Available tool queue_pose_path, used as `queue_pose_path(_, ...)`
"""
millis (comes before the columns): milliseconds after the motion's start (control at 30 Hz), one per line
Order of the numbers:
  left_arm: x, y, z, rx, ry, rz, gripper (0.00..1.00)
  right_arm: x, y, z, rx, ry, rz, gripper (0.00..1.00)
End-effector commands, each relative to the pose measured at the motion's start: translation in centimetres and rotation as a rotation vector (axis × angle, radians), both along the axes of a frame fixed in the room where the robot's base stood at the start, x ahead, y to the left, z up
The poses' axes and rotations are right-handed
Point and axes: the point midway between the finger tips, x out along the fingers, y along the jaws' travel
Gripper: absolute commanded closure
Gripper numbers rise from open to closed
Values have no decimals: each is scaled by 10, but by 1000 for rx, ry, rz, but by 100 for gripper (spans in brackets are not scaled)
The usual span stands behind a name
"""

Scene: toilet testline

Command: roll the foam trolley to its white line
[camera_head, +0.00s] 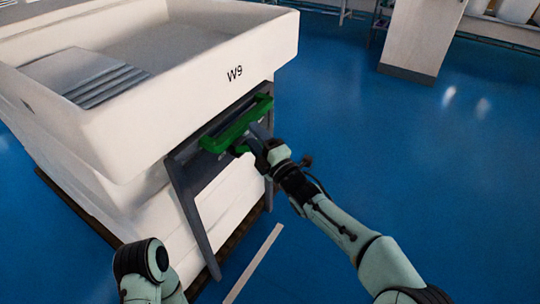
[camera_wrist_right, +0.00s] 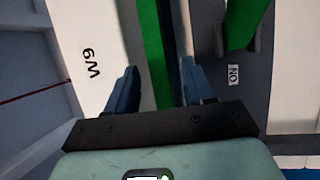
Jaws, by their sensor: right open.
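A grey-legged frame (camera_head: 187,215) with a green handle (camera_head: 237,124) stands against the white stack under the basin marked W9; it appears to be the foam trolley. My right gripper (camera_head: 252,143) is at the handle, with its fingers open. In the right wrist view the two fingers (camera_wrist_right: 157,82) stand on either side of a green bar (camera_wrist_right: 153,45), not closed on it. A white line (camera_head: 254,263) lies on the floor in front of the frame. My left gripper is out of view; only part of my left arm shows at the bottom.
The white basin (camera_head: 215,75) marked W9 overhangs the handle. A dark pallet edge (camera_head: 75,207) runs along the stack's base. A pale cabinet (camera_head: 420,40) stands at the back right. The blue floor (camera_head: 400,150) on the right is clear.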

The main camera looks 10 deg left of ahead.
Motion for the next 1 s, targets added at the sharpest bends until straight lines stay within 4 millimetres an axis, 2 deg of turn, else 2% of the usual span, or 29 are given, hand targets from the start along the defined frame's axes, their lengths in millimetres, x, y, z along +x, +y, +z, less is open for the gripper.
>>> queue_pose_path(200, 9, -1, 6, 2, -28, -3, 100, -24, -28, -6, -1, 1, -1, 47)
queue_pose_path(400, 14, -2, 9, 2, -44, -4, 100, -39, -43, -10, -2, 1, 1, 47)
queue_pose_path(1000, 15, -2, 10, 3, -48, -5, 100, -43, -47, -12, 0, 1, 2, 47)
